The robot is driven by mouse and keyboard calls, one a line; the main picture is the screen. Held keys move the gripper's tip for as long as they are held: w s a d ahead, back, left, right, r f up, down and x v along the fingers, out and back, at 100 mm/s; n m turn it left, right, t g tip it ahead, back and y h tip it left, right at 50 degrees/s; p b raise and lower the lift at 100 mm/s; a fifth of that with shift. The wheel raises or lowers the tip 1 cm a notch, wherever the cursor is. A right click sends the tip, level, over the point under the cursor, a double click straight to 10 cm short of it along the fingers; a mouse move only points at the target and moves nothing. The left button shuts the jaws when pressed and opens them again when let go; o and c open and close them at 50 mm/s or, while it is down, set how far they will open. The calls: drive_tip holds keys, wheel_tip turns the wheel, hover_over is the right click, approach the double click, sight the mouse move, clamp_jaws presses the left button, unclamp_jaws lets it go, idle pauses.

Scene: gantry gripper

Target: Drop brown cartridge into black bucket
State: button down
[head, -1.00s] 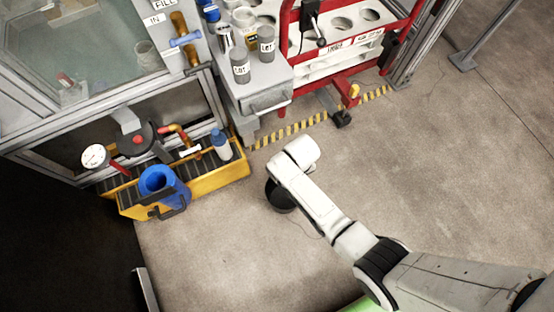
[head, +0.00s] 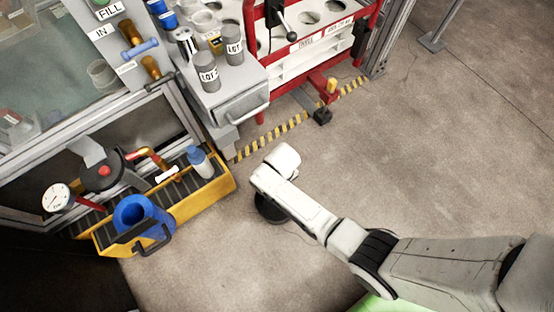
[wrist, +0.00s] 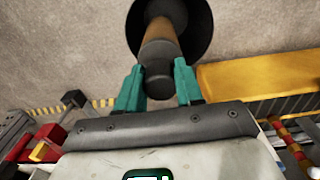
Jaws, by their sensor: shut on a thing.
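In the wrist view my gripper (wrist: 159,72) has its two teal fingers on either side of a brown cartridge (wrist: 160,42) and is shut on it. The cartridge has a dark end near the fingers, and its far end points toward the black bucket (wrist: 204,22). The bucket's round dark opening lies behind the cartridge in this view. I cannot tell whether the far end is inside the rim. In the head view the black bucket (head: 268,210) stands on the floor, partly covered by my arm. My fingers and the cartridge are hidden there.
A yellow tray (head: 212,194) with a blue jug (head: 137,212) and a bottle (head: 200,162) stands left of the bucket. A grey bench with labelled pots (head: 208,78) and a red cart (head: 318,88) stand behind. Floor to the right is clear.

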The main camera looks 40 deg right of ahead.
drive_tip(key=c, duration=0.6)
unclamp_jaws()
drive_tip(key=shift+c, duration=0.2)
wheel_tip(320, 180, up, 11)
drive_tip(key=p, duration=0.4)
drive_tip(key=shift+f, duration=0.15)
